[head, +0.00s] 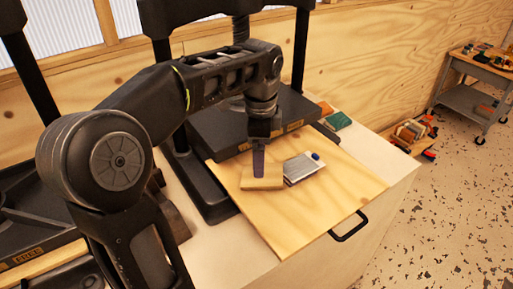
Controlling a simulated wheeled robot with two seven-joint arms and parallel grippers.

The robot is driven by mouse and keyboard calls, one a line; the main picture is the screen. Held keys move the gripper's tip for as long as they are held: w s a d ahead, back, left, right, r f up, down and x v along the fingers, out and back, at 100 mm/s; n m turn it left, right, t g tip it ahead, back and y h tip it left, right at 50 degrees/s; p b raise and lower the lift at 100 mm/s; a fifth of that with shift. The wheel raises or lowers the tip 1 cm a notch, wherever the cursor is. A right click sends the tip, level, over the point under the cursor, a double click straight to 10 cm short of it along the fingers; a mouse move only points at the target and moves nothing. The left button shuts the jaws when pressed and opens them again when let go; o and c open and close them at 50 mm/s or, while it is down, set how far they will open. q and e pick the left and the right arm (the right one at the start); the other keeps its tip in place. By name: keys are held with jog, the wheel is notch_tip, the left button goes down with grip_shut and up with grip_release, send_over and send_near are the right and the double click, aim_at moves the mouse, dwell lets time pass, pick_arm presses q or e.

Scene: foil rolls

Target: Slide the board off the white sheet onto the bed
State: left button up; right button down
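A small tan wooden board or block (262,184) lies on a wide plywood panel (315,215) with a black handle (349,228) at its front edge. A flat pale grey-white piece (300,168), possibly the white sheet, lies just right of the small block. My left gripper (258,172) points down at the small block, its fingertips at or just touching the block's top. The fingers are seen edge-on, so I cannot tell whether they grip it. Which piece is the bed is unclear; the plywood panel reaches under a dark press plate (215,130). My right gripper is not in view.
A small blue item (316,156) sits at the pale piece's far corner. Press posts (301,50) stand behind. A green box (337,121) lies on the pale counter (385,175) at the back. The panel's front and right are clear. A cart (480,90) stands far right.

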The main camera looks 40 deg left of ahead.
aim_at(273, 178)
pick_arm(q)
jog(key=shift+o, duration=0.4)
jog(key=shift+w+d, duration=0.1)
jog(key=shift+f, duration=0.3)
jog(key=f, duration=0.4)
jog(key=f+p, duration=0.1)
jog(key=f, duration=0.2)
jog(key=shift+w+a+f, duration=0.1)
jog(key=shift+w+a, duration=0.2)
jog(key=shift+a, duration=0.05)
jog(key=c, duration=1.5)
